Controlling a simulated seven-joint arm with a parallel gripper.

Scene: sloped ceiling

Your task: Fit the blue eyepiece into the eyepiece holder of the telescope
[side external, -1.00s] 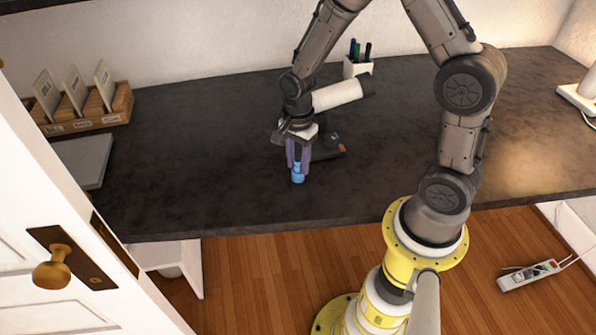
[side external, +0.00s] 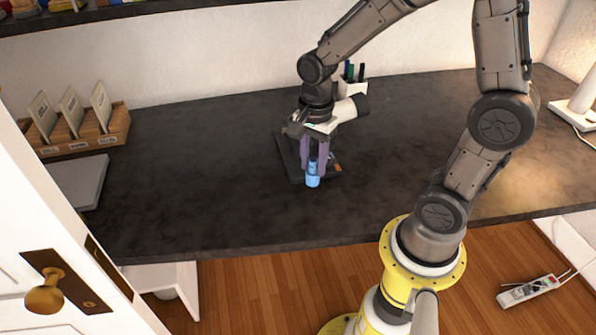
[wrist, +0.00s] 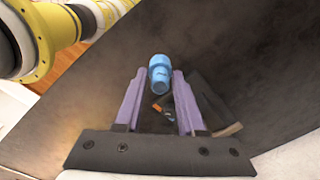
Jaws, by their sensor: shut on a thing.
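The blue eyepiece (side external: 313,180) is between the purple fingers of my gripper (side external: 315,163), which is shut on it. In the wrist view the eyepiece (wrist: 160,72) sits at the fingertips (wrist: 159,77), with its wide end outward. The telescope is a white tube with a black end (side external: 349,109). It stands behind my gripper, on a dark base (side external: 286,158) lying on the desk. My wrist covers part of the tube, and I cannot make out the eyepiece holder. The eyepiece shows in front of the base; its height above the desk is hard to tell.
The dark desk (side external: 210,185) is clear to the left and front. A pen cup (side external: 347,87) stands behind the telescope. A wooden card rack (side external: 80,138) and a grey flat slab (side external: 83,181) are at the left. An open white door (side external: 60,240) is at the front left.

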